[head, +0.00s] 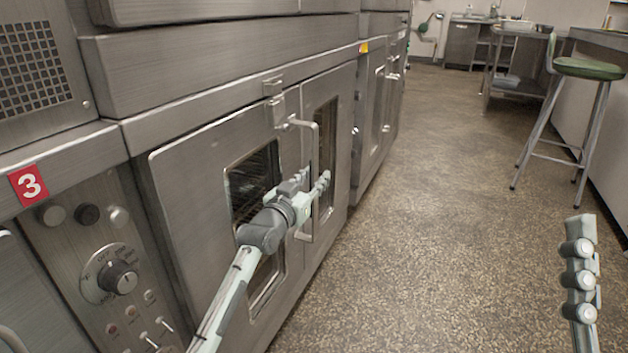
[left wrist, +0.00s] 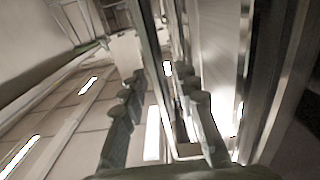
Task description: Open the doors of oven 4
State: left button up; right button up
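A steel oven has two doors with dark windows, the left door (head: 190,175) and the narrower-looking right door (head: 342,115). Both look shut. A bent metal handle (head: 316,133) stands out near the seam, below a latch (head: 274,101). My left gripper (head: 311,184) is in front of the doors at this handle, its two fingers apart. In the left wrist view the fingers (left wrist: 162,88) are also apart, with bright metal strips behind them; whether the handle lies between them is unclear. My right gripper (head: 580,270) is at the lower right, seen edge-on, away from the oven.
A control panel (head: 85,250) with a dial stands left of the doors, under a red "3" label (head: 28,184). No "4" is readable. More ovens (head: 381,95) continue beyond. The floor (head: 430,190) is clear; a green stool (head: 588,69) stands at right.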

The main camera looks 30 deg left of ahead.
pick_arm(q)
jog(key=shift+w, duration=0.1)
grip_shut()
jog(key=shift+d, duration=0.1)
dwell(0.5)
